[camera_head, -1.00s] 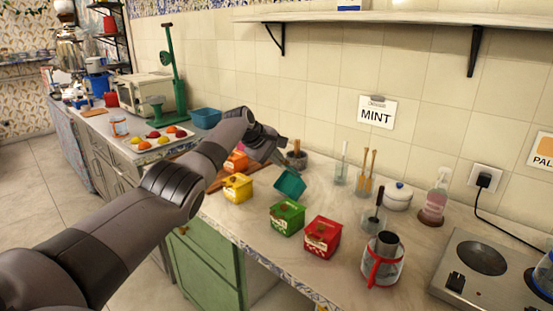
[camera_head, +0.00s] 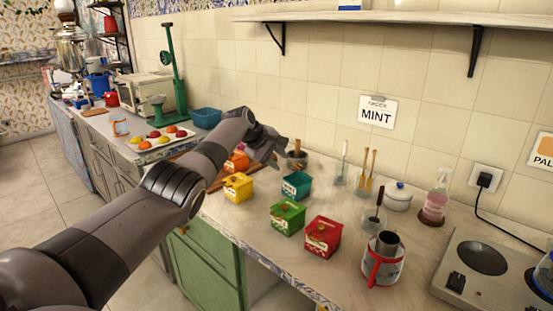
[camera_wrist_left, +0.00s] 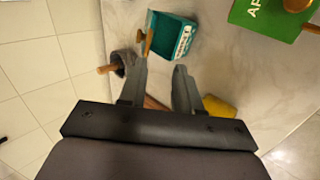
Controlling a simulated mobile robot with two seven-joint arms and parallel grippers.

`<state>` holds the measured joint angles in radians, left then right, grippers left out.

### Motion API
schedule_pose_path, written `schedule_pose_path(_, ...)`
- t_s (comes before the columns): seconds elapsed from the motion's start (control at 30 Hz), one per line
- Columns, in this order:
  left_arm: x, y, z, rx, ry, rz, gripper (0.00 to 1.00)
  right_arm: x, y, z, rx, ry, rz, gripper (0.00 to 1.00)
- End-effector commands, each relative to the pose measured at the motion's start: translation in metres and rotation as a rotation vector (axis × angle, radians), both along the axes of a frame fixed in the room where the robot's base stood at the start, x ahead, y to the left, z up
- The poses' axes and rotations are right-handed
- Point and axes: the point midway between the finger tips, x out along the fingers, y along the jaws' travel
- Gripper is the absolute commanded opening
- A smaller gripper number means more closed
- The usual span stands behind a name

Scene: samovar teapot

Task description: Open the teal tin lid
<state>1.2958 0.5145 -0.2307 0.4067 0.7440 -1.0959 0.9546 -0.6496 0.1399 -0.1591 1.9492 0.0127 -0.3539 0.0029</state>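My left gripper (camera_head: 280,145) is above and behind the tin. In the left wrist view its two fingers (camera_wrist_left: 160,68) are apart with nothing between them. My right gripper is not in view.
The yellow tin (camera_head: 238,187), green tin (camera_head: 287,217) and red tin (camera_head: 321,236) stand close by. A mortar with a pestle (camera_head: 297,160) is behind the teal tin. A glass pot with a red handle (camera_head: 382,262) and a hotplate (camera_head: 480,262) stand to the right.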

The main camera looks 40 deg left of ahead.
Motion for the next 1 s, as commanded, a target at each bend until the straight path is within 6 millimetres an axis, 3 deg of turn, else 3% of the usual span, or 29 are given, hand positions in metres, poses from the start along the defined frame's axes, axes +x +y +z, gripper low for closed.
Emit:
schedule_pose_path(0.37, -0.008, 0.002, 0.01, 0.001, -0.003, 0.0, 0.33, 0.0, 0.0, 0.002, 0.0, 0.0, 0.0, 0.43)
schedule_pose_path(1.0, -0.044, 0.007, 0.05, 0.0, 0.0, 0.0, 0.33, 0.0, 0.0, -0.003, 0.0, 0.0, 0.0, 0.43)
